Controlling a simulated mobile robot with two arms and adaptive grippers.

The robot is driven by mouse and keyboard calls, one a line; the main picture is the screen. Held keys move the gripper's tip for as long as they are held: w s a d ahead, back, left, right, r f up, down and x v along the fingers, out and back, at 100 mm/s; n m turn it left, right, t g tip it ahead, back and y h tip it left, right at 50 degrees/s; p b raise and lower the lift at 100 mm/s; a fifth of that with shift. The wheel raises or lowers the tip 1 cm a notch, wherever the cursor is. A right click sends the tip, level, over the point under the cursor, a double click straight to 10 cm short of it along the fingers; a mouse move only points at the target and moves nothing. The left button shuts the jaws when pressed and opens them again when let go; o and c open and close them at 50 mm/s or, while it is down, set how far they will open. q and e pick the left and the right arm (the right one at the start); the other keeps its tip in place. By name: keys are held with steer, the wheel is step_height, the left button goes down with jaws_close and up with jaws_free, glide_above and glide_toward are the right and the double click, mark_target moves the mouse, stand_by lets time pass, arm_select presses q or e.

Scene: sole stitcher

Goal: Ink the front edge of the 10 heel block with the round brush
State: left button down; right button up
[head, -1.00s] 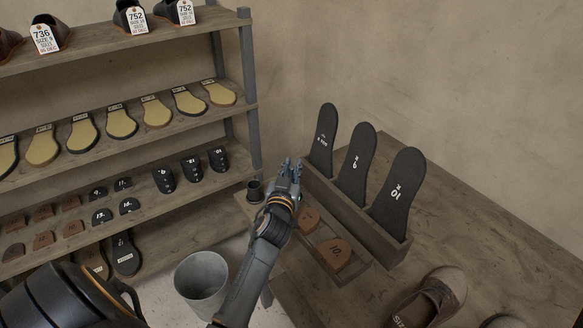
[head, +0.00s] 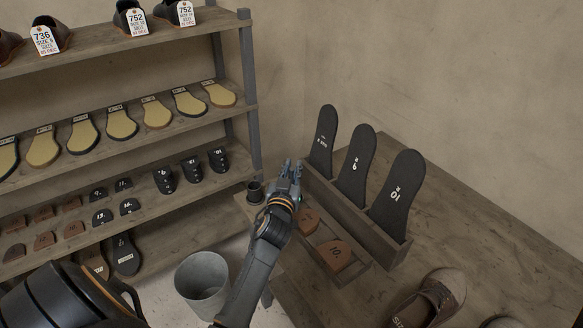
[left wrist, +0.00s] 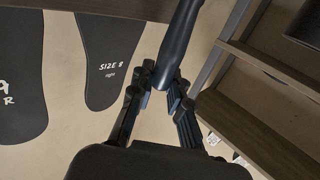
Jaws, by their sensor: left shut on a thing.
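The 10 heel block (head: 336,253) is a brown rounded piece lying in the front compartment of a wooden tray on the bench. A second brown block (head: 308,218) lies behind it, partly hidden by my arm. My left gripper (head: 289,172) is above the tray's far left end, beyond both blocks. It is shut on a dark, smooth, round handle (left wrist: 179,45), seen in the left wrist view, which looks like the round brush. The bristles do not show. My right gripper is not in view.
A small dark cup (head: 255,191) stands left of the gripper. Upright black insoles (head: 397,193) stand in a wooden rack (head: 382,240) right of the tray. A brown shoe (head: 433,299) is on the bench; a grey bucket (head: 203,286) stands below.

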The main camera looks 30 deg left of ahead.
arm_select(q)
steer(key=shift+w+r+p, duration=0.2)
steer(key=shift+r+p, duration=0.4)
steer(key=shift+r, duration=0.35)
step_height(320, 180, up, 5)
steer(key=p, duration=0.4)
steer(key=shift+s, duration=0.1)
steer(key=shift+f, duration=0.1)
